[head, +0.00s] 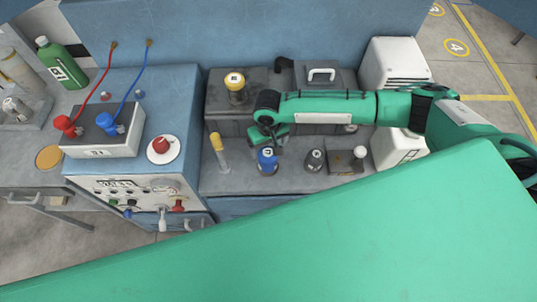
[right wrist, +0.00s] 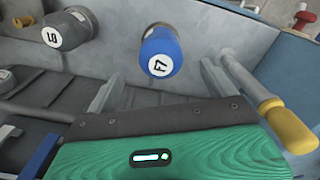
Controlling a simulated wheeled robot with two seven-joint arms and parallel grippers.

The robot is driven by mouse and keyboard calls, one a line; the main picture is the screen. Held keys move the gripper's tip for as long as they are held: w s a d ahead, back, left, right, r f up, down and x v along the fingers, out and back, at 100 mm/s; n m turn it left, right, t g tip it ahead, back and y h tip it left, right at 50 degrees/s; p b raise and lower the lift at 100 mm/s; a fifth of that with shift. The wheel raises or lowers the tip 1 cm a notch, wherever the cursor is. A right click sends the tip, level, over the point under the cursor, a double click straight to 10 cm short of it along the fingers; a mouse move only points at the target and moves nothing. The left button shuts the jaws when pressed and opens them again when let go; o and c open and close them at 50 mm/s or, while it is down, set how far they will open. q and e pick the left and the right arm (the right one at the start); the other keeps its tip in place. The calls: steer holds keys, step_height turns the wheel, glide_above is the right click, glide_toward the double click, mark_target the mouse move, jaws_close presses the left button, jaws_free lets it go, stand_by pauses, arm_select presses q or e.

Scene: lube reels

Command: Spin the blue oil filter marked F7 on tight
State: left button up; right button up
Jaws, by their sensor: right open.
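The blue oil filter (head: 267,161) sits at the grey bench, left of a dark grey filter (head: 315,160). In the right wrist view the blue filter (right wrist: 160,55) shows its white end label, which reads like F7, and the grey filter (right wrist: 68,29) is to its left. My right gripper (head: 266,143) is just behind the blue filter in the head view. In the wrist view its two fingers (right wrist: 157,85) are open and spread, with the blue filter beyond the gap between them. Nothing is held. The filter's base is mostly hidden. My left gripper is not in view.
A yellow-handled tool (head: 218,152) stands close left of the blue filter; its handle is near my right finger in the wrist view (right wrist: 288,122). A dark plate with a pale knob (head: 345,162) is at right.

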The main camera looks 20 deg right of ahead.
mark_target(268, 161)
step_height(268, 161, down, 10)
steer(key=shift+f+p, duration=0.2)
steer(key=shift+p, duration=0.55)
steer(key=shift+c, duration=0.4)
steer(key=c, duration=1.2)
steer(key=shift+o, duration=0.2)
steer(key=m+p, duration=0.3)
steer(key=shift+s+a+r, duration=0.1)
steer(key=shift+a+r, duration=0.05)
steer(key=shift+r, duration=0.1)
steer(key=shift+f+m+p, duration=0.1)
steer(key=shift+m+p, duration=0.55)
steer(key=shift+m, duration=0.35)
steer(key=shift+f, duration=0.1)
